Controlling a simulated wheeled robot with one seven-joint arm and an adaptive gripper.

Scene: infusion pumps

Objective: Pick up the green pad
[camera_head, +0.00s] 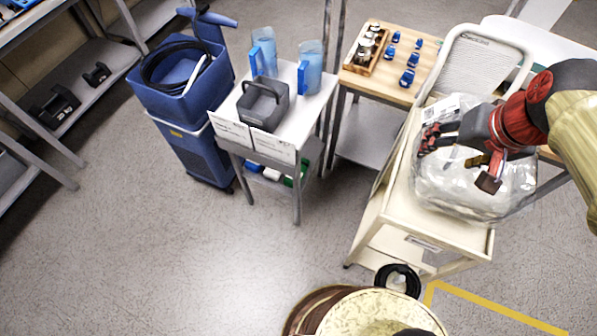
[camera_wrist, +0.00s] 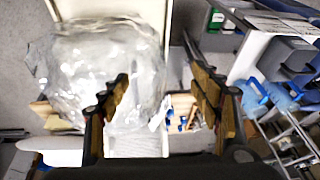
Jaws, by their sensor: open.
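A small green item (camera_head: 290,181), which may be the green pad, is on the lower shelf of the small white-topped cart (camera_head: 222,118), beside blue and white items. It is mostly shaded by the cart top. A green patch (camera_wrist: 216,19) also shows near the top of the wrist view, right of my fingers. My gripper (camera_head: 460,158) is open and empty, over a clear plastic bag (camera_head: 462,196) on the cream cart at the right. In the wrist view my fingers (camera_wrist: 155,58) are spread, with the bag (camera_wrist: 75,70) behind the left one.
A grey basket (camera_head: 264,104) and blue pitchers (camera_head: 312,62) stand on the white-topped cart. A blue bin cart (camera_head: 185,110) is at its left. A wooden-topped table (camera_head: 385,85) holds small blue items behind.

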